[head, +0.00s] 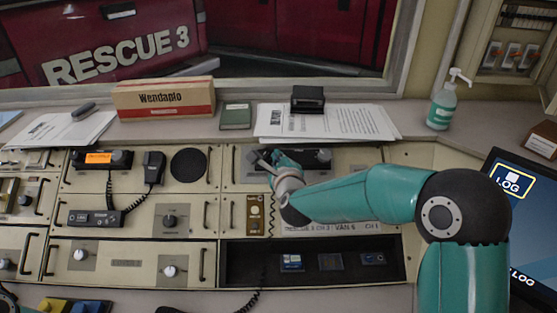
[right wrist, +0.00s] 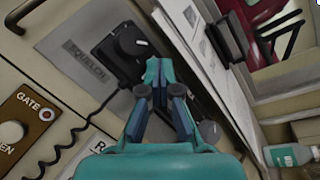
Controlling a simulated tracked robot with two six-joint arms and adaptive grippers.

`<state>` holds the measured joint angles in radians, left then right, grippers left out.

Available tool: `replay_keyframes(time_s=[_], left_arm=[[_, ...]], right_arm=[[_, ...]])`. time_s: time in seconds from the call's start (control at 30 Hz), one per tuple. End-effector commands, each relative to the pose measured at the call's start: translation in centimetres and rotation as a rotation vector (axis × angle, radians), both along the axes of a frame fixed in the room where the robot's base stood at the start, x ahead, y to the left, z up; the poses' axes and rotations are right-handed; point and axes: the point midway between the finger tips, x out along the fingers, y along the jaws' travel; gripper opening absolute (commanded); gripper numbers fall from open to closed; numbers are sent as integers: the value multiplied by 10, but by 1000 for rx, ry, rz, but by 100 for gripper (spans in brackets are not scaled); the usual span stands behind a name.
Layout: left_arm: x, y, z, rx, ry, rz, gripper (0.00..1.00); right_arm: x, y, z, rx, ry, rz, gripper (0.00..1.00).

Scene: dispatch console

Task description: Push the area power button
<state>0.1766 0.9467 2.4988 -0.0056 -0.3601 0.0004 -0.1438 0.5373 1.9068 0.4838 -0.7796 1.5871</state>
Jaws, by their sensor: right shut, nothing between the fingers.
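No label reading area power is legible in either view, so I cannot tell which control is that button. My right gripper (head: 262,157) is over the upper console panel in the head view. In the right wrist view its fingers (right wrist: 153,75) are shut and empty, in front of the squelch panel (right wrist: 85,62) with its black knob unit (right wrist: 128,48). Whether the tips touch the panel I cannot tell. The brown gate panel (right wrist: 35,120) with a pale round button (right wrist: 10,132) is at the left there; it also shows in the head view (head: 255,214).
Console panels with handles, knobs and a radio handset (head: 153,168) spread to the left. Papers (head: 340,122), a Wendaplo box (head: 165,98) and a sanitizer bottle (head: 442,105) stand on the ledge behind. A log screen (head: 512,195) is at the right. A dark recess (head: 350,275) lies below.

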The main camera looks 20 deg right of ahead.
Motion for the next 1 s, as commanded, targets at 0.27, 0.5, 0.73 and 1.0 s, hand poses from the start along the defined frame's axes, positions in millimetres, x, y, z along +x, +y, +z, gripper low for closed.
replay_keyframes(time_s=[0.27, 0.5, 0.73, 1.0], left_arm=[[0, 0, -2, 0, 0, 0, 40], [0, 0, -4, 0, 0, 0, 40], [0, 0, -5, 0, 0, 0, 40], [0, 0, -4, 0, 0, 0, 40]], right_arm=[[1, 0, -1, 0, 0, 0, 0], [-3, 1, 5, 0, -1, 0, 0], [-6, 2, 9, 0, 0, 0, 0], [-7, 2, 12, 0, -1, 1, 0]])
